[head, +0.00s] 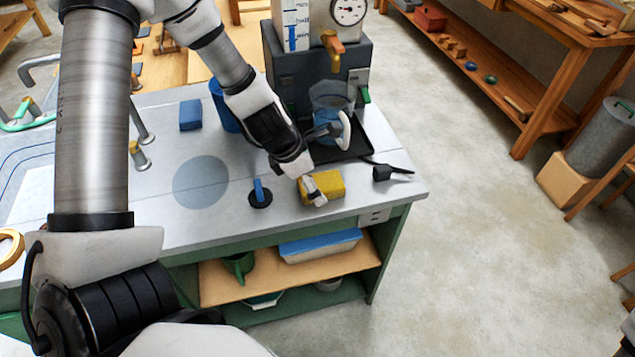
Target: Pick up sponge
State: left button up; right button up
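A yellow block that looks like the sponge (329,184) lies on the grey worktop near its front right edge. My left gripper (322,163) reaches down from the upper left and appears open. One finger overlaps the left part of the sponge in the picture; the other points right, in front of a clear jug. I cannot tell whether the near finger touches the sponge. My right gripper is not in view.
A clear jug (331,97) with a white handle stands on a black tray (350,150) under a dark machine (290,62). A black plug (383,173) lies right. A blue block (190,115) is farther left.

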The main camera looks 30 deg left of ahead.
aim_at(319, 182)
pick_arm(q)
jog(key=w+f, duration=0.1)
jog(key=w+f+b, duration=0.1)
jog(key=w+f, duration=0.1)
jog(key=shift+d+f, duration=0.2)
jog(key=shift+d, duration=0.1)
jog(key=shift+r, duration=0.2)
jog(key=shift+s+r, duration=0.45)
jog(key=shift+s, duration=0.25)
jog(key=shift+w+f, duration=0.45)
jog(key=shift+s, duration=0.1)
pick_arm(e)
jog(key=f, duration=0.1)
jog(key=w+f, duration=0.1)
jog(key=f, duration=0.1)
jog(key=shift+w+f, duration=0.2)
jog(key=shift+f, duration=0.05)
pick_arm(q)
jog(key=shift+s, duration=0.15)
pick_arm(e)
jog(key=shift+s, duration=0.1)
pick_arm(q)
jog(key=shift+c, duration=1)
jog(key=c, duration=0.8)
